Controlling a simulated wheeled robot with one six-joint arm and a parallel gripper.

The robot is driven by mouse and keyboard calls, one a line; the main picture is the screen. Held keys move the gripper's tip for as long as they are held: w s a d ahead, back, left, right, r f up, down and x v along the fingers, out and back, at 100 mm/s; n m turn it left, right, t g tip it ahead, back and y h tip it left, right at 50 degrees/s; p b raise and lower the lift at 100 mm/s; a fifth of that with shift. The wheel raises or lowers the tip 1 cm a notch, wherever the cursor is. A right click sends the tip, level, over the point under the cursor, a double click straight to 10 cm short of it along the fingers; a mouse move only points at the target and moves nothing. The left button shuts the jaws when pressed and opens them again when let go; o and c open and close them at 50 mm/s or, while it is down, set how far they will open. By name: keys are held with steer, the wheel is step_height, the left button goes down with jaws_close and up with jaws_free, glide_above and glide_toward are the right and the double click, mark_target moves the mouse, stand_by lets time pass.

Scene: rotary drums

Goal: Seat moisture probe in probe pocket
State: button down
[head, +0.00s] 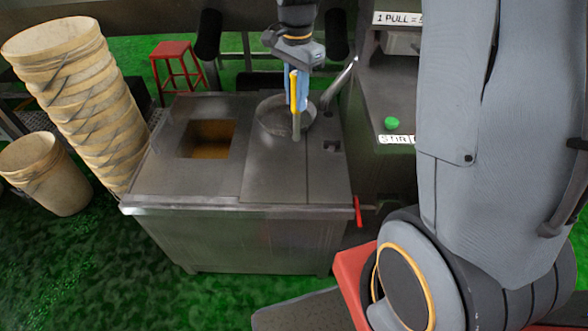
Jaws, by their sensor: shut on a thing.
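My gripper (299,103) points down over the steel cabinet and is shut on the moisture probe (296,126). The probe shows as a thin upright grey piece below the fingers. A yellow strip runs beside the blue fingers; I cannot tell whether it belongs to the probe. In this view the probe's lower end overlaps the round metal pan (268,120) in the cabinet top, and its height above it is unclear. A small dark square fitting (332,146) lies to the right of the probe. It may be the probe pocket, but it is too small to tell.
The steel cabinet (190,188) has a square opening (209,139) at left and a red handle (358,211) at right. Stacked buckets (75,90) and a single bucket (45,175) stand left. A red stool (173,62) stands behind. A panel with a green button (392,123) is right.

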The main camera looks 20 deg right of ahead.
mark_target(296, 134)
step_height(296, 134, down, 13)
steer(key=shift+r+p, duration=0.15)
steer(key=shift+p, duration=0.65)
steer(key=c, duration=2)
jaws_free()
steer(key=o, duration=0.4)
steer(key=shift+o, duration=0.2)
